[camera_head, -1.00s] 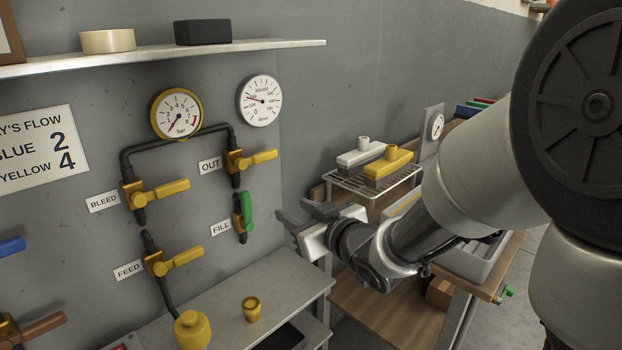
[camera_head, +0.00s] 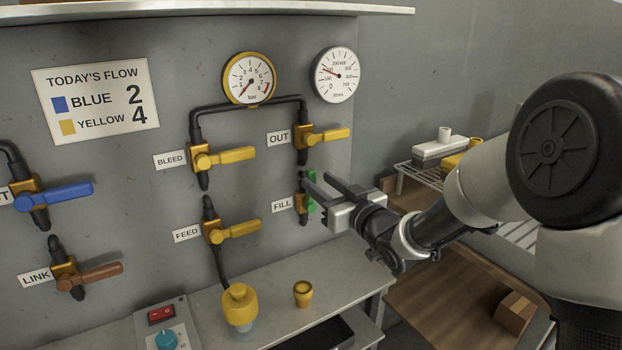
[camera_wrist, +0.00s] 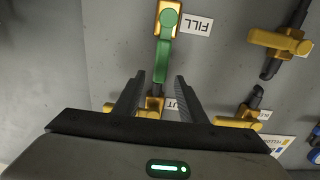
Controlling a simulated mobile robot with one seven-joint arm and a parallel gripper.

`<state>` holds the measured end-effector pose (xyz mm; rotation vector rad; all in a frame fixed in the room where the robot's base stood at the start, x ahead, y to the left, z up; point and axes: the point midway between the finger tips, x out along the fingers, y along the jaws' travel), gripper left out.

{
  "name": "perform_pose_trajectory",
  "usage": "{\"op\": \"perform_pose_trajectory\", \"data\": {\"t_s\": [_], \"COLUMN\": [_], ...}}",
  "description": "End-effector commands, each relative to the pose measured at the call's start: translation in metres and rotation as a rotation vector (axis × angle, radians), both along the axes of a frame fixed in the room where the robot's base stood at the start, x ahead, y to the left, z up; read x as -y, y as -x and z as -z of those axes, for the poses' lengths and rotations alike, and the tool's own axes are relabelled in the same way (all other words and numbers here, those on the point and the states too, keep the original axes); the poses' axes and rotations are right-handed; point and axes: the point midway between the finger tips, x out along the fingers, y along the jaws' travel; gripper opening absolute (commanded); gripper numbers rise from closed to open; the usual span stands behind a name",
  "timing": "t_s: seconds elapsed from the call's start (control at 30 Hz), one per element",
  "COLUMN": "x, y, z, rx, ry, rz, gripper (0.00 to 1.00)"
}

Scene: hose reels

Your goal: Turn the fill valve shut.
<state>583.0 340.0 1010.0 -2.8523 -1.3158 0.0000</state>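The fill valve (camera_head: 300,203) is a brass body with a green handle (camera_head: 311,206), on the wall beside the FILL label. Its handle stands roughly upright, in line with the pipe, and is partly hidden by my gripper in the head view. In the upside-down wrist view the green handle (camera_wrist: 162,60) runs from the brass body (camera_wrist: 168,18) towards my fingers. My gripper (camera_head: 318,180) is open, and its two fingers (camera_wrist: 160,78) appear either side of the handle's free end. I cannot tell whether they touch it. Nothing is held.
The out valve (camera_head: 303,138) with a yellow handle sits just above. The feed valve (camera_head: 215,232) and bleed valve (camera_head: 203,158) are to the left.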

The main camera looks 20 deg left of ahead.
Motion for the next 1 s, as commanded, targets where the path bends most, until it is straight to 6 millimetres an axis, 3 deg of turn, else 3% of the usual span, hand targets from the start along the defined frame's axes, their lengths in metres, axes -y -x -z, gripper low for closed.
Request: {"op": "perform_pose_trajectory", "data": {"t_s": [0.1, 0.3, 0.67, 0.9, 1.0], "x": [-0.018, -0.035, -0.039, -0.039, -0.039], "y": [-0.014, -0.03, -0.034, -0.033, -0.033], "z": [0.001, 0.001, 0.0, 0.0, 0.0], "rx": [0.001, 0.0, 0.0, 0.0, 0.001], "ry": [-0.001, 0.0, 0.0, 0.0, 0.001], "rz": [-0.002, 0.0, 0.0, 0.0, 0.0], "gripper": [0.38, 0.38, 0.38, 0.0, 0.0]}}
